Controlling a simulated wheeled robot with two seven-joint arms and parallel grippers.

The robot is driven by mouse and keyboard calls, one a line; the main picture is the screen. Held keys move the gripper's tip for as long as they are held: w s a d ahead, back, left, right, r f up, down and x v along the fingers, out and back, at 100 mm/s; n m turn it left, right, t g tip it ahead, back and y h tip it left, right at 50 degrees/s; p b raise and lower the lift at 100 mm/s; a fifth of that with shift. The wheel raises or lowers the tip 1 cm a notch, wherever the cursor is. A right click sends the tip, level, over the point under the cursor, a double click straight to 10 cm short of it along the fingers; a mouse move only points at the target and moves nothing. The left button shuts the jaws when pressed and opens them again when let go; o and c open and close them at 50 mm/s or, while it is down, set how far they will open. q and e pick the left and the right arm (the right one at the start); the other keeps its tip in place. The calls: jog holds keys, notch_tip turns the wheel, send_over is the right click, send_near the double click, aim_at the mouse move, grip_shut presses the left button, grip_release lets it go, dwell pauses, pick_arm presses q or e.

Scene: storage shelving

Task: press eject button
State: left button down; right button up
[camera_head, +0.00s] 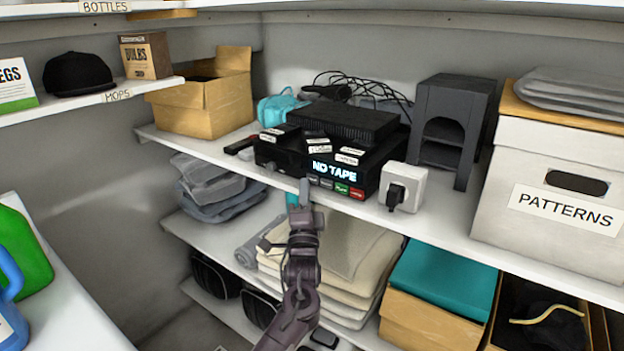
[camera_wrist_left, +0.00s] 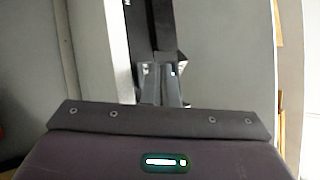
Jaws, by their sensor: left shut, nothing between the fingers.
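A black tape player (camera_head: 285,154) stands on the middle shelf and its lit display (camera_head: 334,171) reads "NO TAPE". Below the display is a row of small buttons, including a green button (camera_head: 341,188) and a red button (camera_head: 357,193). Their lettering is too small to read, so I cannot tell which one is eject. My left gripper (camera_head: 304,190) is shut and empty, pointing up in front of the player, just below and left of the button row. Its fingers also show in the left wrist view (camera_wrist_left: 164,88). I cannot tell whether it touches anything. My right gripper is not in view.
A white socket box with a black plug (camera_head: 402,186) stands right of the player. A flatter black box (camera_head: 343,121) with cables behind lies on top. The shelf's front edge (camera_head: 440,226) runs below, with folded cloths (camera_head: 345,245) underneath. A PATTERNS box (camera_head: 545,170) stands far right.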

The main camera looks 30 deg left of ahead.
pick_arm(q)
jog(key=s+p, duration=0.3)
jog(key=s, duration=0.2)
jog(key=shift+a, duration=0.2)
dwell(0.6)
